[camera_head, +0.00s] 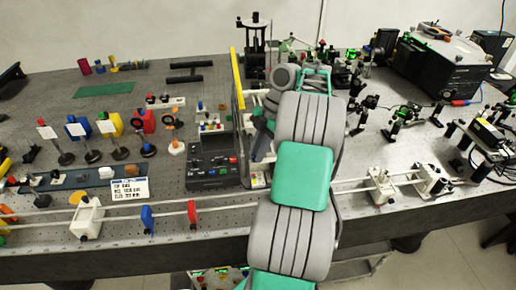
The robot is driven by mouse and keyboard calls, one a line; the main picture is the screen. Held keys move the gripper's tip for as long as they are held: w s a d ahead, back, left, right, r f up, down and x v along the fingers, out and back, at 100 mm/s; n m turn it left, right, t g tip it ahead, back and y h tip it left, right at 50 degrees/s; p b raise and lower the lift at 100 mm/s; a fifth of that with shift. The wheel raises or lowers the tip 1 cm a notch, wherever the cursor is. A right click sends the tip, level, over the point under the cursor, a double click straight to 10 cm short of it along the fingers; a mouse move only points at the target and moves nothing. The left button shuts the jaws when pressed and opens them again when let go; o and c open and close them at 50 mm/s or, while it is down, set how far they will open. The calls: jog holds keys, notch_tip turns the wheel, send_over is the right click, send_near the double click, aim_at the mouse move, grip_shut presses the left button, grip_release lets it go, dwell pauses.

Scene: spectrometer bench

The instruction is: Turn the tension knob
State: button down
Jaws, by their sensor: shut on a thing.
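My gripper (259,152) shows only in part, pointing down beside my grey and green arm, which covers much of the middle of the view. It is at the upright frame with a yellow top edge (237,80), just right of the dark control box (212,174). The gripper is shut on a small part there, which fits the tension knob. The knob itself is hidden behind my gripper and arm, so its angle cannot be told.
The dark perforated bench (150,92) is crowded. Coloured optics stand on the left, and a white rail carriage (87,218) sits at the front left. A green mat (104,89) lies at the back left.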

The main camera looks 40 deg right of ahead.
dwell(0.5)
jog(key=c, duration=1.3)
grip_release()
jog(key=p+v, duration=0.7)
jog(key=v, duration=0.1)
jog(key=shift+f, duration=0.1)
